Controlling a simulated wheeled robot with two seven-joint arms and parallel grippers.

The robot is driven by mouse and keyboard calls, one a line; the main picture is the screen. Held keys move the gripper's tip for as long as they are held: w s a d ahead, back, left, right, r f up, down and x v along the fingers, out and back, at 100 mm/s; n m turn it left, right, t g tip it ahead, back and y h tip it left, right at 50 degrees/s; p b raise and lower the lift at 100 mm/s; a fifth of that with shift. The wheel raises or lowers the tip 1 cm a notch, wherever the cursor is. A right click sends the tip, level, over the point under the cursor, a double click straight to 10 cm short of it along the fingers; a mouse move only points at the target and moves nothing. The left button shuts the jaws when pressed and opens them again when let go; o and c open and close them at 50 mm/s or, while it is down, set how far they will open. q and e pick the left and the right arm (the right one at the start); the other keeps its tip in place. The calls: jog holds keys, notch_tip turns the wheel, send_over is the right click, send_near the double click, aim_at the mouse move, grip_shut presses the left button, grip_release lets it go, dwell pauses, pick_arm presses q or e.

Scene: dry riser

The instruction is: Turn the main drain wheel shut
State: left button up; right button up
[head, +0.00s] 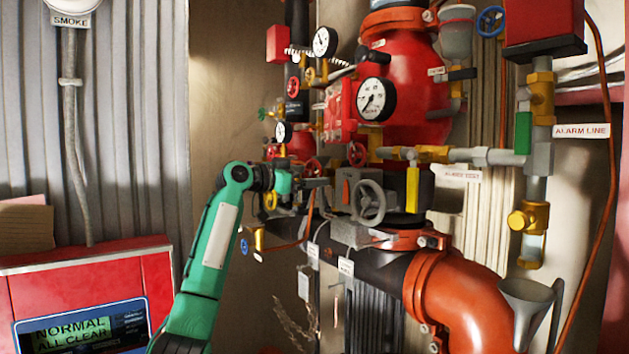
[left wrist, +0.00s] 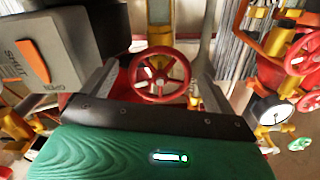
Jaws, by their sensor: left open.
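A red spoked handwheel (left wrist: 160,75) sits between the fingers of my left gripper (left wrist: 155,82) in the left wrist view. The fingers are apart, one on each side of the wheel, and hold nothing; whether either touches it I cannot tell. In the head view my left gripper (head: 317,183) reaches in among the valves, and its fingertips are hard to make out. Red wheels (head: 357,153) (head: 313,167) show close above it; which one is between the fingers is unclear. No readable label marks the main drain wheel. My right gripper is not in view.
A grey box (left wrist: 55,50) with an orange pointer, marked SHUT and OPEN, stands close left of the fingers. A grey handwheel (head: 369,201) and pressure gauges (head: 376,99) crowd the riser. A red panel (head: 90,290) reads NORMAL, ALL CLEAR.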

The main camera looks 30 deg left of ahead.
pick_arm(q)
jog(key=b+v, duration=0.3)
jog(key=v, duration=0.8)
jog(key=shift+b, duration=0.3)
jog(key=shift+s+f, duration=0.1)
jog(key=shift+s, duration=0.05)
